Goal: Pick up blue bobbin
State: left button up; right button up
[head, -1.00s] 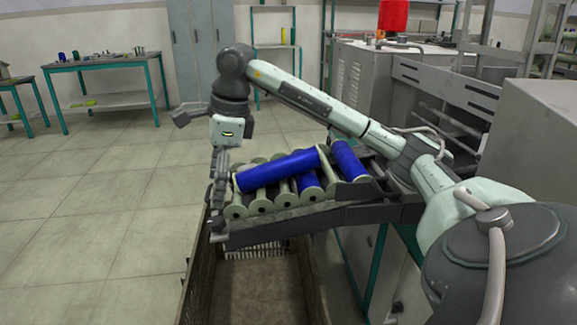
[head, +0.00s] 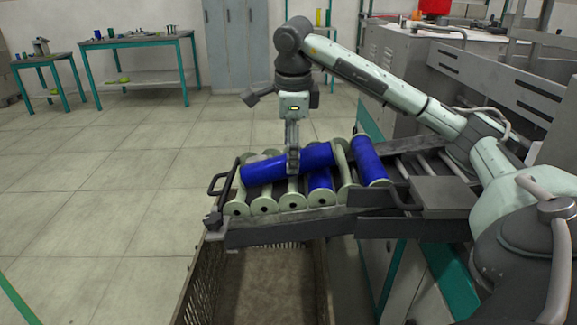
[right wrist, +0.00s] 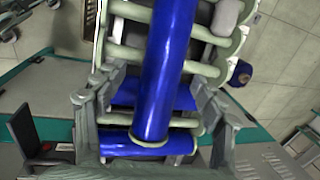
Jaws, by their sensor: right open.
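A blue bobbin (head: 265,170) lies tilted across the top of a row of bobbins on the rack, one end higher to the right. My right gripper (head: 293,168) is right at its middle, pointing down, and hides part of it. In the right wrist view the same blue bobbin (right wrist: 160,75) runs between the two spread fingers of the open gripper (right wrist: 158,95). I cannot tell whether either finger touches it. Other blue bobbins lie below, one under the crosswise bobbin (head: 320,183) and one farther right (head: 368,160). My left gripper is not in view.
The bobbins rest on a dark metal rack (head: 270,233) with a handle at its left end. A brown crate (head: 200,285) stands below. Grey machinery (head: 400,80) is behind and to the right. The floor at left is open, with green-legged tables (head: 140,40) far back.

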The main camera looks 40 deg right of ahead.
jog(key=x, duration=0.4)
jog(key=shift+d, duration=0.15)
jog(key=c, duration=1.3)
jog(key=shift+c, duration=0.8)
jog(key=shift+r, duration=0.15)
